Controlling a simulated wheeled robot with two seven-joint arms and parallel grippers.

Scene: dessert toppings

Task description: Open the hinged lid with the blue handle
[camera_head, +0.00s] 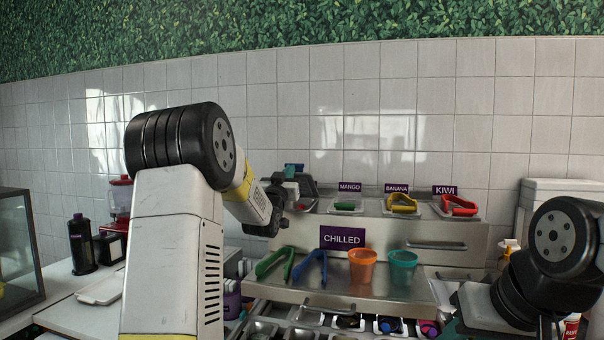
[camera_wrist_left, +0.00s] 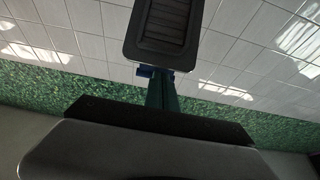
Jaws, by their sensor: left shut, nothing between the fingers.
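My left gripper (camera_head: 301,184) is at the left end of the raised steel topping shelf (camera_head: 330,228), beside a bin with something red in it. It is shut and empty. Its grey ribbed finger (camera_wrist_left: 165,30) fills the top of the left wrist view. A small teal and blue piece shows by the fingers in both views; I cannot tell whether it belongs to the gripper. A blue round piece (camera_head: 388,325) shows low in the front row, too small to tell whether it is the lid's handle. My right arm is at the lower right; its fingers are not clear.
Green tongs (camera_head: 273,263), blue tongs (camera_head: 311,267), an orange cup (camera_head: 362,266) and a teal cup (camera_head: 402,268) are on the steel surface by the CHILLED sign (camera_head: 342,237). Mango, banana and kiwi bins are behind.

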